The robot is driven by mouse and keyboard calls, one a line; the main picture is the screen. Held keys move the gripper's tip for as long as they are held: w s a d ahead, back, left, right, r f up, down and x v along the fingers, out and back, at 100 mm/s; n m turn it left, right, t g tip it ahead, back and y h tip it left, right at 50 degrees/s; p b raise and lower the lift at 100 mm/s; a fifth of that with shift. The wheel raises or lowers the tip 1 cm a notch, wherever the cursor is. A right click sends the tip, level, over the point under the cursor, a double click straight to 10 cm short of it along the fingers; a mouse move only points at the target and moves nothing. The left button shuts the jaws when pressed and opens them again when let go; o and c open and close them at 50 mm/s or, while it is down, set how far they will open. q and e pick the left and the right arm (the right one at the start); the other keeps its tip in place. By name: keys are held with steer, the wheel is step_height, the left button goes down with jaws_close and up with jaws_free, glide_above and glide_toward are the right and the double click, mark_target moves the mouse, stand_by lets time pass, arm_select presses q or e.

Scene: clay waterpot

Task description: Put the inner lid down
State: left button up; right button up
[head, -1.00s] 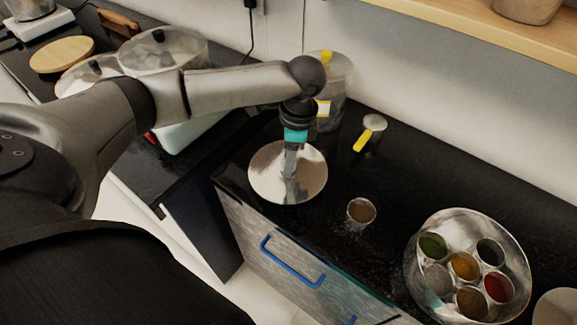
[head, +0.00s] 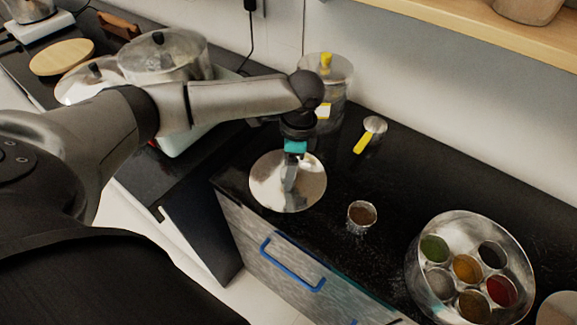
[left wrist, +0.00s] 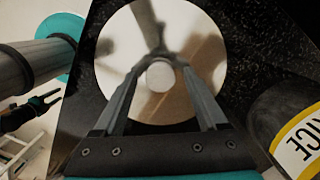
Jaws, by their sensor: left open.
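The inner lid (head: 270,190) is a shiny round metal disc lying flat on the dark counter near its front edge. It fills the upper middle of the left wrist view (left wrist: 118,62), with a small round knob (left wrist: 160,76) at its centre. My left gripper (head: 290,184) points down over the lid's middle. In the left wrist view its fingers (left wrist: 160,82) are open, one on each side of the knob, and the jaws hold nothing. A small dark, teal-marked part of mine (left wrist: 38,108) shows at the lower left there, too small to read as open or shut.
A small cup of brown powder (head: 361,216) stands right of the lid. A round spice tin (head: 413,262) is further right. A clear canister with a yellow knob (head: 340,75) stands behind my gripper. A yellow-handled scoop (head: 364,142) lies nearby. Pots (head: 165,55) are at left.

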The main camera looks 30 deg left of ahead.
arm_select(q)
step_height(320, 180, up, 12)
steer(key=d+p, duration=0.1)
steer(key=p, duration=0.2)
steer(key=shift+w+d, duration=0.15)
steer(key=shift+w, duration=0.25)
